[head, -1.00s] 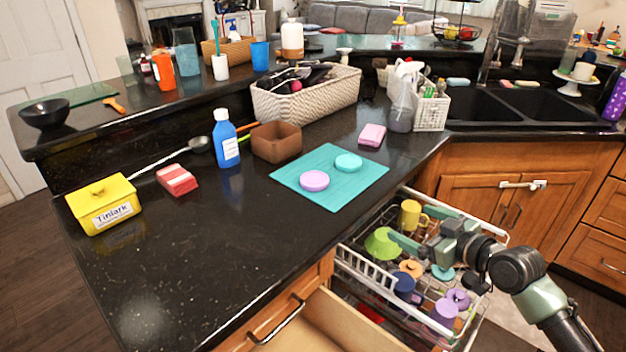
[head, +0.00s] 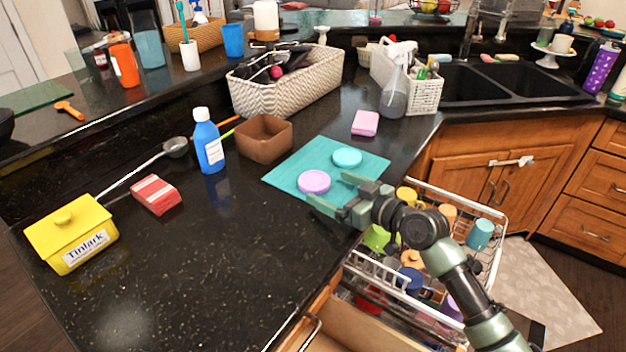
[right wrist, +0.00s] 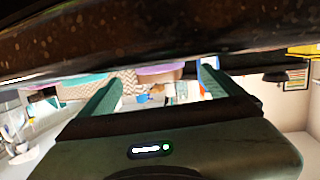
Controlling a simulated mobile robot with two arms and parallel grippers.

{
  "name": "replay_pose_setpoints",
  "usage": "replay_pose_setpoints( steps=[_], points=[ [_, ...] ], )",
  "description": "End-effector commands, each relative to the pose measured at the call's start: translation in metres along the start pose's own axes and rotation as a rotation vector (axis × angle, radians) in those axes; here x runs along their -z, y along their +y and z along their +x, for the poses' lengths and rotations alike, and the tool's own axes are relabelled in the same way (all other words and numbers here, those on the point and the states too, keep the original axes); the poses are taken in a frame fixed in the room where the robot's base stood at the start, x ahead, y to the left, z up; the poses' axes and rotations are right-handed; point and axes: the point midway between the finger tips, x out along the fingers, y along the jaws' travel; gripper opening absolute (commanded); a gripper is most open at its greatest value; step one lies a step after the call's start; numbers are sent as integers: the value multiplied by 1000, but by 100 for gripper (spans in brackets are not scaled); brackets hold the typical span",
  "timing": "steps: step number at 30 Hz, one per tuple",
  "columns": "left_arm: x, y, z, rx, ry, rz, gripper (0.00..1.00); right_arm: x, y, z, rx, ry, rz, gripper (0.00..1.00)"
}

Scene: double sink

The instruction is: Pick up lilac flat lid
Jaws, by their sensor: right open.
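The lilac flat lid (head: 314,182) lies on the teal mat (head: 290,170) on the black counter. A round teal lid (head: 347,157) lies behind it and to its right. My right gripper (head: 328,189) is open and low over the counter, its two fingertips at the near right side of the lilac lid. In the right wrist view, a lilac shape (right wrist: 160,77) shows between the spread fingers, partly cut off by the dark counter surface. I cannot tell whether the fingers touch the lid. My left gripper is not in view.
A brown box (head: 264,138), a blue bottle (head: 208,142) and a pink sponge (head: 365,123) stand or lie around the mat. The open dish rack (head: 475,207) with several cups is below the counter edge.

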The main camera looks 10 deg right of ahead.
Motion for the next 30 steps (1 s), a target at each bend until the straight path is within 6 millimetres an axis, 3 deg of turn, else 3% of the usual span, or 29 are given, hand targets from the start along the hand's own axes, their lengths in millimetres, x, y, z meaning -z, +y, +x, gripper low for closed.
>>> replay_pose_setpoints(
  steps=[7,16,17,23,24,30],
  points=[
    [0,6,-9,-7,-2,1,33,2,0,36,0,2,2,95],
    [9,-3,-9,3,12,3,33,0,0,42,0,0,0,95],
    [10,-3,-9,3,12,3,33,0,0,42,0,0,0,90],
    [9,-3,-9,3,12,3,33,0,0,42,0,0,0,34],
    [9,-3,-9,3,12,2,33,0,0,42,0,0,0,30],
    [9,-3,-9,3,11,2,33,0,0,42,0,0,0,30]
  ],
)
